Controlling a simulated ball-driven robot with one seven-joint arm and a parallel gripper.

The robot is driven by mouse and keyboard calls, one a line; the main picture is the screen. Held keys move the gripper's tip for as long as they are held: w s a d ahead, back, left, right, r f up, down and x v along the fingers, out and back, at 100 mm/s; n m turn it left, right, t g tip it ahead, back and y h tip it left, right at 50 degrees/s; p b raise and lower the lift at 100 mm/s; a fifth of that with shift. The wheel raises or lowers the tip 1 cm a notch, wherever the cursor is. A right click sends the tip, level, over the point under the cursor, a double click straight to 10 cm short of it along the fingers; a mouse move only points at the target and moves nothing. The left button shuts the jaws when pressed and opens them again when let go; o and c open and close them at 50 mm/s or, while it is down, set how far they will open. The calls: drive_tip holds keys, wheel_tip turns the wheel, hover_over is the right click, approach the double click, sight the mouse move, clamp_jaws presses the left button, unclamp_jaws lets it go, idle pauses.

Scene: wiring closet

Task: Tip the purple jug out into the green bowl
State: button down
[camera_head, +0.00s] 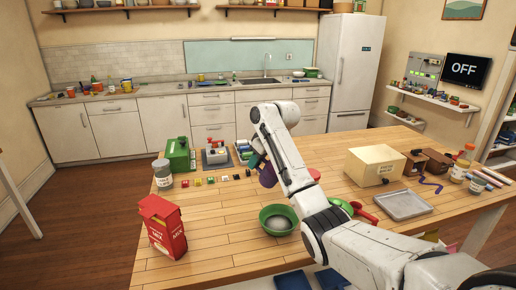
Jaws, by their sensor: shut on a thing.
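The purple jug (267,177) is above the wooden table near its middle, behind and slightly left of the green bowl. It looks tilted, and my arm hides part of it. My gripper (257,163) is shut on the purple jug; its fingertips are mostly hidden by the jug and the arm. The green bowl (291,212) stands upright on the table, just left of my forearm.
A red mix carton (163,227) stands at the table's front left. A jar (162,174), a green box (178,154) and small coloured blocks line the back left. A cream box (375,166) and a grey tray (404,205) lie right of my arm. The table's left middle is clear.

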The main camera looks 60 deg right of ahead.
sight(258, 170)
drive_tip(key=shift+w+f+g+p, duration=0.2)
drive_tip(key=shift+g+p, duration=0.25)
drive_tip(key=shift+g, duration=0.45)
drive_tip(key=shift+s+f+g, duration=0.1)
drive_tip(key=shift+f+g, duration=0.3)
drive_tip(key=shift+f, duration=0.2)
drive_tip(key=shift+s+f+g+y+b, duration=0.25)
drive_tip(key=shift+f+g, duration=0.35)
drive_tip(key=shift+g, duration=0.15)
drive_tip(key=shift+s+f+g+y+b, duration=0.1)
drive_tip(key=shift+f+g+y+b, duration=0.15)
drive_tip(key=shift+f+g, duration=0.4)
drive_tip(key=shift+r, duration=0.1)
